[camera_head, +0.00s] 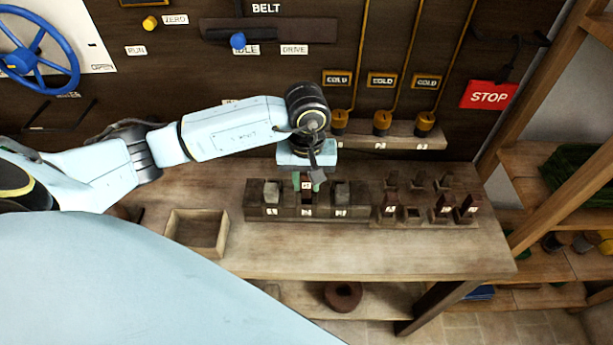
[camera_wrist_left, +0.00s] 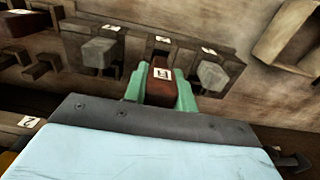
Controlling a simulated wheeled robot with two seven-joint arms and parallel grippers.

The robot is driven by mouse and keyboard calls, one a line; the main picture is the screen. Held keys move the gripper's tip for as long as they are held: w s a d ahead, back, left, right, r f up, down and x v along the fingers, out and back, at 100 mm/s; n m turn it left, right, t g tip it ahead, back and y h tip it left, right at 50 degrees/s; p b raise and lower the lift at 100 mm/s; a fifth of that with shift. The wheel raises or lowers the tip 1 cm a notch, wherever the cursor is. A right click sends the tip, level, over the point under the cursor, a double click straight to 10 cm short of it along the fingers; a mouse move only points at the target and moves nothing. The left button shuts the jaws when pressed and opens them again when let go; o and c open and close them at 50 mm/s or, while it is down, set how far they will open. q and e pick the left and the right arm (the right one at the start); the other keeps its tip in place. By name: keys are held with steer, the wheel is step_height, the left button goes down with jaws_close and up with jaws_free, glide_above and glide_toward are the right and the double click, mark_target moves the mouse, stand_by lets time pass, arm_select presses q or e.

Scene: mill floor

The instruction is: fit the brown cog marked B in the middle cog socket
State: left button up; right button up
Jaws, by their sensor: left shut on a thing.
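My left gripper (camera_head: 307,187) points down over the middle of the dark three-socket block (camera_head: 257,212). Its green fingers are shut on a brown cog (camera_wrist_left: 161,72) with a white label, seen best in the left wrist view between the fingertips (camera_wrist_left: 160,88). The cog is at the middle socket, between two grey pieces; I cannot tell how deep it sits. The left grey piece (camera_head: 271,191) and the right grey piece (camera_head: 342,191) stand in the outer sockets. The fingers and cog hide the middle socket's opening. My right gripper is not in view.
A holder (camera_head: 412,222) with several dark red and brown pieces stands right of the block. An empty wooden tray (camera_head: 197,250) is at the left. The bench front (camera_head: 350,255) is clear. Behind are a ledge (camera_head: 400,135) with oil cups and a red STOP sign (camera_head: 489,95).

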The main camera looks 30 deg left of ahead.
mark_target(306, 197)
arm_select(q)
steer(key=shift+f+b, duration=0.35)
steer(key=shift+f, duration=0.4)
steer(key=shift+f+b, duration=1.15)
steer(key=o, duration=1)
steer(key=shift+r, duration=0.1)
step_height(306, 197, up, 13)
steer(key=shift+r, duration=0.15)
